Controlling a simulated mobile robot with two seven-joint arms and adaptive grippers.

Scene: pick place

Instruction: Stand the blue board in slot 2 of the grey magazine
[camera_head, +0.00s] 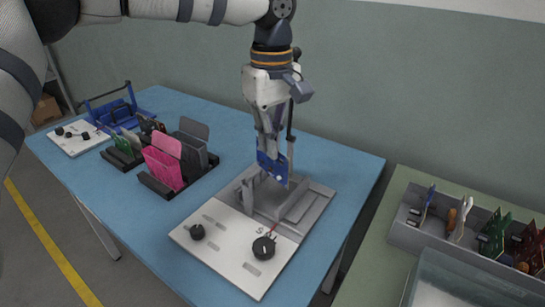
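The blue board (272,168) is upright between the fingers of my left gripper (274,145), which points down and appears shut on it. The board is just above or at the grey upright fixture (290,205) on the blue table; I cannot tell whether its lower edge touches. A grey magazine (403,236) stands on the green table at the right. It holds several upright boards, among them a blue one at its left end, a green one and a brown one. Slot numbers are too small to read. My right gripper is not in view.
A white panel (222,248) with black knobs lies in front of the fixture. Pink and grey plates (164,165) stand in black racks at left. A blue frame (112,112) sits behind them. A clear bin (460,285) is at the lower right. A gap separates the tables.

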